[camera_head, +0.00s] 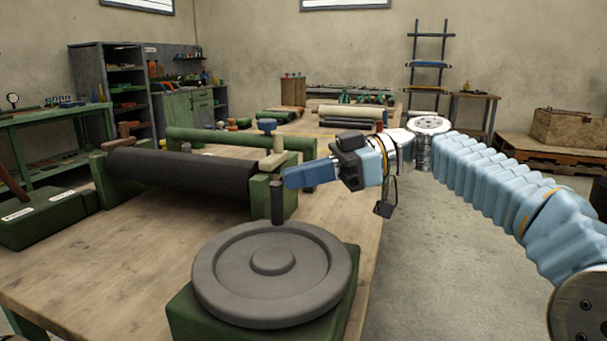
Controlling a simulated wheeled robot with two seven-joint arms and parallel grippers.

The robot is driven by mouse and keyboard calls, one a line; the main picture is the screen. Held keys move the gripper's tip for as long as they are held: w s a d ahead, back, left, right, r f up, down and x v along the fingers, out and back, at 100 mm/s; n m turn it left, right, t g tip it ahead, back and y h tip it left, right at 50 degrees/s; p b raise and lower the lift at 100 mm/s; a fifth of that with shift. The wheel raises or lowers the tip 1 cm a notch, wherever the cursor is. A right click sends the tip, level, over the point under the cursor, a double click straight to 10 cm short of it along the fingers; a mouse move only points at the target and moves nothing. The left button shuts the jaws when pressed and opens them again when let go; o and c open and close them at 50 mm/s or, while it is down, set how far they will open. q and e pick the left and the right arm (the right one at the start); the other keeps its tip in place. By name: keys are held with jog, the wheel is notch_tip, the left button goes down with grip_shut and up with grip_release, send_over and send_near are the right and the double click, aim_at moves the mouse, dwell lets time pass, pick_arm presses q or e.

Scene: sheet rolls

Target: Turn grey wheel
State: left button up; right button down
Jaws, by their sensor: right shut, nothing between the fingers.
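The grey wheel (236,283) is a round disc with a raised hub and rim. It lies flat on a green base (343,318) at the near right edge of the wooden table. A dark upright handle (277,202) stands at the wheel's far edge. My right gripper (288,179) reaches in from the right with its blue fingers shut and empty. Its tips are just above the handle's top in the picture; I cannot tell whether they touch it.
A dark roller (180,180) in green supports lies behind the wheel on the wooden table (110,258). A green roll (230,140) lies beyond it. A green block (45,215) stands at the left. The table's left front is clear, and open floor (440,230) lies to the right.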

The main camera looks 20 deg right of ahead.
jog(key=a, duration=0.1)
jog(key=w+a+n+g, duration=0.1)
jog(key=a+g, duration=0.1)
jog(key=shift+w+a+f+n+b, duration=0.1)
jog(key=shift+w+f+n+b, duration=0.1)
jog(key=shift+w+n+b, duration=0.15)
jog(key=shift+w+a+r, duration=0.1)
jog(key=shift+a, duration=0.15)
jog(key=shift+r, duration=0.1)
